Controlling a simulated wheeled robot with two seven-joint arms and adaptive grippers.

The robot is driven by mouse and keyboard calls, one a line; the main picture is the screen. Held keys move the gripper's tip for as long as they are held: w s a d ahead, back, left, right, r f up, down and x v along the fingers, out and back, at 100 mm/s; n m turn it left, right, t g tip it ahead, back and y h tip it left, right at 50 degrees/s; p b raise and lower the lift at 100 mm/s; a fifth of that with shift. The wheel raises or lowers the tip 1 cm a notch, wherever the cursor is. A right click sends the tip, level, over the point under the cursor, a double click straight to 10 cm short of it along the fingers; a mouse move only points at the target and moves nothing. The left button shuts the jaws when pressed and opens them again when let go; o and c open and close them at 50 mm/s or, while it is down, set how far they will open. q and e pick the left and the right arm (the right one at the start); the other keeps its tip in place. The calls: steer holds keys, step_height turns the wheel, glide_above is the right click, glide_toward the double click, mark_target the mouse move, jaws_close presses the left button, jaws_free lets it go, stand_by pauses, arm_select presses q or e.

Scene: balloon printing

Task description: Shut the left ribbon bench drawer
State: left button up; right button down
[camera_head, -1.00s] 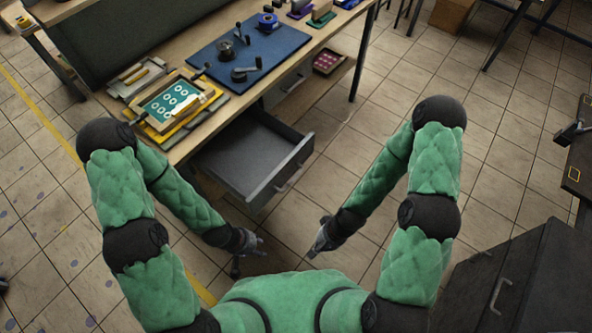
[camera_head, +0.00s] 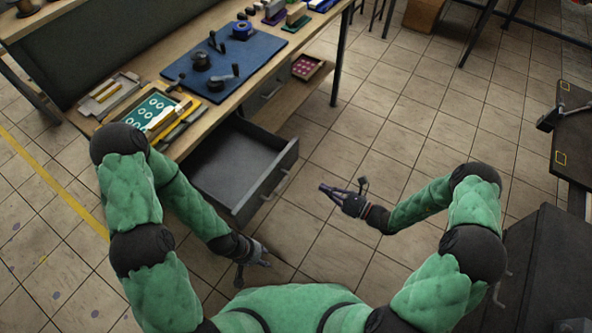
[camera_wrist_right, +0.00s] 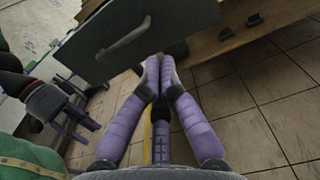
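The left drawer (camera_head: 238,160) of the ribbon bench is pulled out, grey and empty inside, in the head view. Its front with a bar handle (camera_head: 272,187) faces me; the front panel (camera_wrist_right: 165,30) and handle (camera_wrist_right: 125,40) fill the upper left of the right wrist view. My right gripper (camera_head: 325,188) is to the right of the drawer front, apart from it. Its purple fingers (camera_wrist_right: 159,65) meet at the tips with nothing visible between them. My left gripper (camera_head: 264,257) hangs below the drawer front in the head view; its finger gap is unclear.
The bench top (camera_head: 183,146) carries a blue mat (camera_head: 235,55) with tools and a tray of ringed pieces (camera_head: 153,113). A dark cabinet (camera_head: 540,260) stands at the right. The tiled floor between is clear.

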mark_target(285, 166)
arm_select(q)
step_height(285, 166, down, 3)
steer(key=b, duration=0.3)
arm_select(e)
steer(key=x, duration=1.4)
steer(key=shift+w+d, duration=0.15)
steer(key=shift+w, duration=0.05)
